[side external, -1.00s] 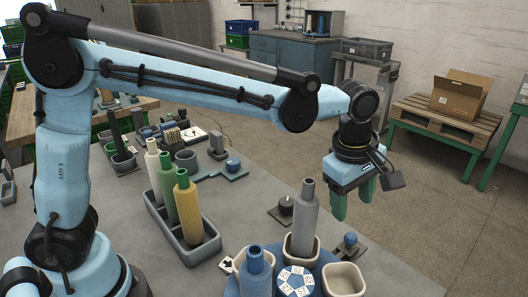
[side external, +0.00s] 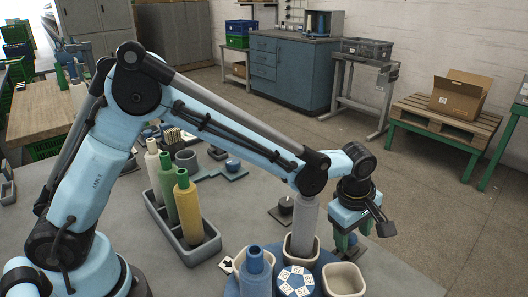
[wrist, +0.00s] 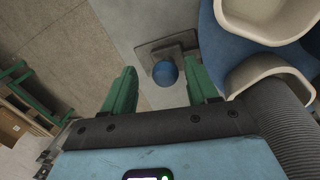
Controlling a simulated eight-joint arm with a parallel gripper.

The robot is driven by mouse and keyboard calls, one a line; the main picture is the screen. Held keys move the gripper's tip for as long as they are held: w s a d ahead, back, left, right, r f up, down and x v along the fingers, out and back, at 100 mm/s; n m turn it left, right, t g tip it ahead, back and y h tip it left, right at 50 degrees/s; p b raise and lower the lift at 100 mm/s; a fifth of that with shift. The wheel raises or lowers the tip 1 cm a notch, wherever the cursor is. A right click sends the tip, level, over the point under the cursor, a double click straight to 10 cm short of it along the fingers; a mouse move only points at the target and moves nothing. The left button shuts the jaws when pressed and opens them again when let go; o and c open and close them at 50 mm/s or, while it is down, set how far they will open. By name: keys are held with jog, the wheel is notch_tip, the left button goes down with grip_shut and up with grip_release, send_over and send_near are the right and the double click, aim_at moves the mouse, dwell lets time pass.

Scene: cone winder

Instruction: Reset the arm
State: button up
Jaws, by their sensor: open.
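My gripper (side external: 352,236) points down at the right side of the bench, open, with green fingers apart. In the wrist view my gripper (wrist: 161,88) has its fingers to either side of a blue round knob (wrist: 165,73) on a dark grey base (wrist: 152,50). The fingers look apart from the knob, and nothing is held. In the side view the knob is partly hidden by the fingers. A blue turntable carries a grey cone (side external: 302,228) in a cream cup, a blue cone (side external: 256,275) and an empty cream cup (side external: 343,279), close to my gripper.
A grey tray (side external: 192,256) holds white, green and yellow cones (side external: 188,210) left of the turntable. A dark knob on a base (side external: 284,208) stands behind the grey cone. The floor beyond the bench is open, with a pallet (side external: 443,125) at the right back.

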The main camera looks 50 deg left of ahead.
jog(key=shift+s, duration=0.1)
jog(key=shift+s, duration=0.3)
notch_tip(320, 180, up, 12)
jog(key=s, duration=0.3)
jog(key=w+f, duration=0.1)
jog(key=f, duration=0.3)
jog(key=w+f, duration=0.1)
jog(key=f, duration=0.3)
jog(key=w+f, duration=0.1)
jog(key=f, duration=0.3)
jog(key=shift+w, duration=0.35)
notch_tip(320, 180, up, 12)
jog(key=s, duration=0.2)
jog(key=s+a+r+m, duration=0.2)
jog(key=s+a+r, duration=0.1)
jog(key=a, duration=0.7)
jog(key=s+a+r+m+g, duration=0.1)
jog(key=s+a+r+m, duration=0.15)
jog(key=a, duration=0.85)
jog(key=s+a+r+m, duration=0.15)
jog(key=a+r, duration=0.25)
jog(key=a, duration=0.6)
jog(key=shift+w+d+f, duration=0.1)
jog(key=shift+w+d, duration=0.65)
jog(key=shift+d, duration=0.3)
jog(key=shift+w+d, duration=0.7)
jog(key=shift+d, duration=0.35)
